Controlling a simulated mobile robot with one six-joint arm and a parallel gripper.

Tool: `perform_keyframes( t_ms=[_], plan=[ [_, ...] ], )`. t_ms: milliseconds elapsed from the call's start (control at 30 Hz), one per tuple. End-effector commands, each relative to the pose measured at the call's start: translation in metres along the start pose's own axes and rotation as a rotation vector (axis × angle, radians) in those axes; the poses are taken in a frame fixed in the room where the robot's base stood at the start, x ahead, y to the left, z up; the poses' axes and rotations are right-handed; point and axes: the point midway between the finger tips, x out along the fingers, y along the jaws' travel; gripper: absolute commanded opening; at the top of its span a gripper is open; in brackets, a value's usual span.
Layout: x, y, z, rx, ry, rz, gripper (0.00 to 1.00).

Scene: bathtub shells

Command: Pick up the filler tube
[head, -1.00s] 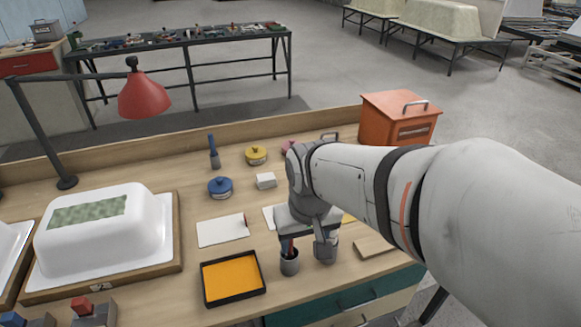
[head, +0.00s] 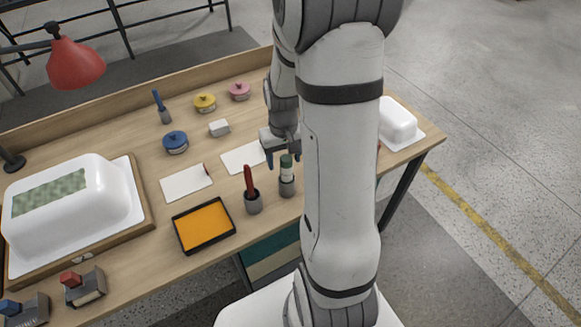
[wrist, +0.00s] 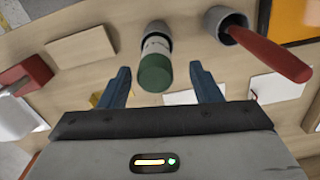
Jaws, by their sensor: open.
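The filler tube (head: 286,168), green-capped with a pale label, stands in a grey cup (head: 287,187) near the bench's front edge. In the wrist view, the tube (wrist: 155,62) points its green cap toward the camera, with its cup (wrist: 159,28) behind. My gripper (head: 283,157) is open and empty, just beside and above the tube's top in the head view. In the wrist view, the blue fingers of my gripper (wrist: 160,82) are spread on either side of the cap, with gaps to both. I cannot tell how far the cap reaches between them.
A red-handled tool (head: 249,182) stands in a neighbouring cup (head: 253,203), close left of the tube. An orange tray (head: 204,226) and white cards (head: 187,182) lie further left. A white tub shell (head: 65,203) fills the left. My arm hides part of the right side.

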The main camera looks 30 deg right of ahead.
Motion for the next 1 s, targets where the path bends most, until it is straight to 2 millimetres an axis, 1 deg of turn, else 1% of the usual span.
perform_keyframes(
  t_ms=[200, 300, 400, 600, 667, 1000],
  plan=[
    [0.03, 0.004, 0.002, 0.0, -0.004, -0.001, 0.58],
    [0.039, 0.004, 0.002, -0.001, -0.003, 0.0, 0.58],
    [0.043, 0.004, 0.002, -0.001, -0.001, 0.0, 0.58],
    [0.044, 0.004, 0.002, -0.001, 0.0, 0.0, 0.58],
    [0.044, 0.004, 0.002, -0.002, 0.0, 0.0, 0.54],
    [0.043, 0.003, 0.002, -0.002, 0.0, 0.0, 0.26]
  ],
)
